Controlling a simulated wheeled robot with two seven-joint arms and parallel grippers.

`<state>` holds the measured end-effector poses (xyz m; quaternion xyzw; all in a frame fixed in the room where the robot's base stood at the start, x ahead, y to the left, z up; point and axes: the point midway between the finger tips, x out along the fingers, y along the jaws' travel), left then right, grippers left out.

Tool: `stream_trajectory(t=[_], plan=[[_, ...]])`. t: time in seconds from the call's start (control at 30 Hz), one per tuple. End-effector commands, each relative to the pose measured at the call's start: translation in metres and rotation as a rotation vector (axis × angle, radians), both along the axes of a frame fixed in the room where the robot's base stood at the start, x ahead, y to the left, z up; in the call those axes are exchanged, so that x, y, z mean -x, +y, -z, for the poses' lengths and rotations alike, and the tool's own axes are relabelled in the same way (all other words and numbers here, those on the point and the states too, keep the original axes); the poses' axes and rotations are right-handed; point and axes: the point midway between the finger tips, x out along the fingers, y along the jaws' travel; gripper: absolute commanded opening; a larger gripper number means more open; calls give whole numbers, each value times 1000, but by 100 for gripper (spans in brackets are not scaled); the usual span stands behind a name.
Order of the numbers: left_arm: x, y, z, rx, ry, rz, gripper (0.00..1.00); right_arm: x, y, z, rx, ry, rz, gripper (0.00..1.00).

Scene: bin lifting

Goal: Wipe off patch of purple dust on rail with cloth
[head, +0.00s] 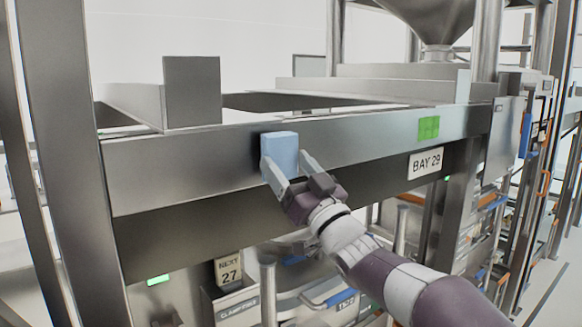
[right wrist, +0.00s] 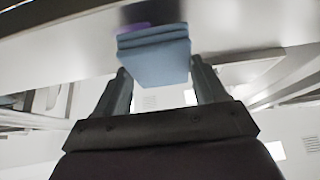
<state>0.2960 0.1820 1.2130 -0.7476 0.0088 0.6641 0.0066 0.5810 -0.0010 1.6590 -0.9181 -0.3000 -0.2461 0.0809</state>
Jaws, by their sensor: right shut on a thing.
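A folded light blue cloth (head: 280,150) is held up at the front face of the grey metal rail (head: 200,150) in the head view. My right gripper (head: 287,164) is shut on the cloth, with one finger on each side. In the right wrist view the cloth (right wrist: 154,58) shows as a layered block between the fingers, close against the rail; I cannot tell whether it touches. A purple patch (right wrist: 134,28) shows on the rail just beyond the cloth's upper left edge, partly covered by it. In the head view the purple is hidden. My left gripper is out of view.
A green patch (head: 428,127) is on the rail farther right, above a BAY 29 sign (head: 425,163). A grey upright plate (head: 192,92) stands at the rail's top left. Posts and a hopper (head: 437,22) stand behind. The rail face between cloth and green patch is clear.

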Motion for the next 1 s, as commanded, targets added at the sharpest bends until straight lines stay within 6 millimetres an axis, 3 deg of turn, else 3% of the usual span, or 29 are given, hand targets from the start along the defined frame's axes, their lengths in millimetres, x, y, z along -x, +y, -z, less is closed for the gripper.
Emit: stream_trajectory(t=[1.0], plan=[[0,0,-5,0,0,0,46,-13,10,-1,0,0,-1,47]])
